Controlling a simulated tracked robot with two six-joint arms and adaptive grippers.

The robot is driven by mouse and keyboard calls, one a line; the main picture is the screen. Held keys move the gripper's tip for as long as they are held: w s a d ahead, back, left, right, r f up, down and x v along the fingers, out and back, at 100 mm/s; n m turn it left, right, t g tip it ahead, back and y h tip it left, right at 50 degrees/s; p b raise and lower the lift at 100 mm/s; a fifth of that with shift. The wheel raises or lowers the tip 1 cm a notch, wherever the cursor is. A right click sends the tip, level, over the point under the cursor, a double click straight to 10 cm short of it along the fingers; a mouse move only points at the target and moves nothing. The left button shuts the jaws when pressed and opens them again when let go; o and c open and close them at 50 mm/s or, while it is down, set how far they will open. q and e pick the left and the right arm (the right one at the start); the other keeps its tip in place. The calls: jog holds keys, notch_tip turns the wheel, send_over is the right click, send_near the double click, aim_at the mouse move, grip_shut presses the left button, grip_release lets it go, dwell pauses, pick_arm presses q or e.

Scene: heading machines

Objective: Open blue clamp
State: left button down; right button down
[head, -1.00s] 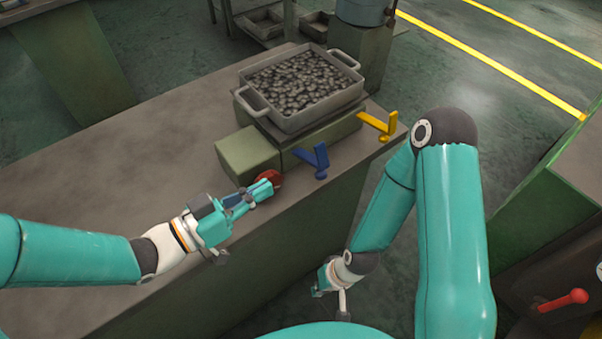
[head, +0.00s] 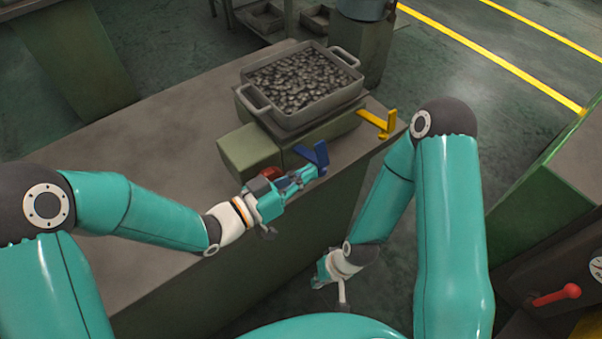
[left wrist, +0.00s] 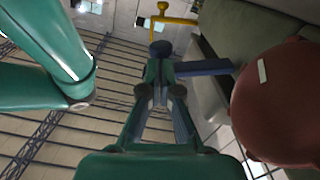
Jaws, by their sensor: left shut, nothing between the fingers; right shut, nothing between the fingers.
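The blue clamp (head: 316,155) stands at the front edge of the bench, against the green block under the tray. In the left wrist view the blue clamp (left wrist: 203,68) lies just ahead of the fingertips, its arm reaching right. My left gripper (head: 312,173) is shut and empty, its tips at or very near the clamp's lower end; I cannot tell whether they touch. The yellow clamp (head: 379,122) stands farther right and shows at the top of the left wrist view (left wrist: 174,19). My right gripper (head: 330,282) hangs low beside the bench, shut and empty.
A round red part (left wrist: 285,105) is close on the right of my left gripper and partly hidden in the head view. The bench top (head: 120,170) is mostly clear at left.

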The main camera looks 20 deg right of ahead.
pick_arm(q)
jog(key=f+m+b, duration=0.1)
jog(key=b, duration=0.3)
jog(key=shift+s+f, duration=0.1)
dwell(1.2)
